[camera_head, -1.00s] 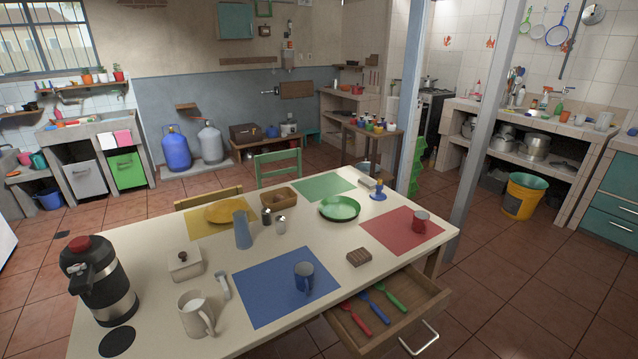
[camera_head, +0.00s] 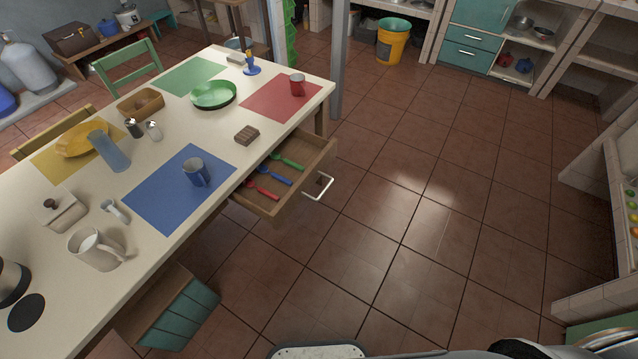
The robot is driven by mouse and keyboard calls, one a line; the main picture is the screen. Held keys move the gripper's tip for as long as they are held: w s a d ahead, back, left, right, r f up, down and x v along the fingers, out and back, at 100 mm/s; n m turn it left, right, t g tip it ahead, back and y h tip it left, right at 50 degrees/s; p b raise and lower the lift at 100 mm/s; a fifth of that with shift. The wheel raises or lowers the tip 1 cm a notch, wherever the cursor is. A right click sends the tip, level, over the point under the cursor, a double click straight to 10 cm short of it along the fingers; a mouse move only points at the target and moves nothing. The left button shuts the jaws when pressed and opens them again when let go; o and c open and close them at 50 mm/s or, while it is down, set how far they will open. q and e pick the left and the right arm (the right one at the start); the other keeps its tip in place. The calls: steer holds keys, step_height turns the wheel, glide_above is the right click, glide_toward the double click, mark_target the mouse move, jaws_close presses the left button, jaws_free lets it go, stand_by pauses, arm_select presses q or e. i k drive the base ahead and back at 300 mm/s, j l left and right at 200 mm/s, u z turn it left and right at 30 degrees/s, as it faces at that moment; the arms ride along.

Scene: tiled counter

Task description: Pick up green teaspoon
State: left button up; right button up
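The green teaspoon (camera_head: 288,162) lies in the open drawer (camera_head: 320,150) at the table's right side. A blue spoon (camera_head: 275,175) and a red spoon (camera_head: 262,190) lie beside it, nearer the front of the picture. The green one is the farthest of the three. The drawer has a white metal handle (camera_head: 319,187). Neither of my grippers shows in the head view.
Open tiled floor (camera_head: 410,230) lies right of the drawer. A yellow bucket (camera_head: 391,45) stands at the back.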

mark_target(274, 154)
steer(key=i+l+u, duration=0.15)
steer(key=u, duration=0.25)
steer(key=i+l+u, duration=0.1)
steer(key=u, duration=0.3)
steer(key=l+u, duration=0.4)
steer(key=i+l+u, duration=0.1)
steer(key=u, duration=0.3)
steer(key=l, duration=0.1)
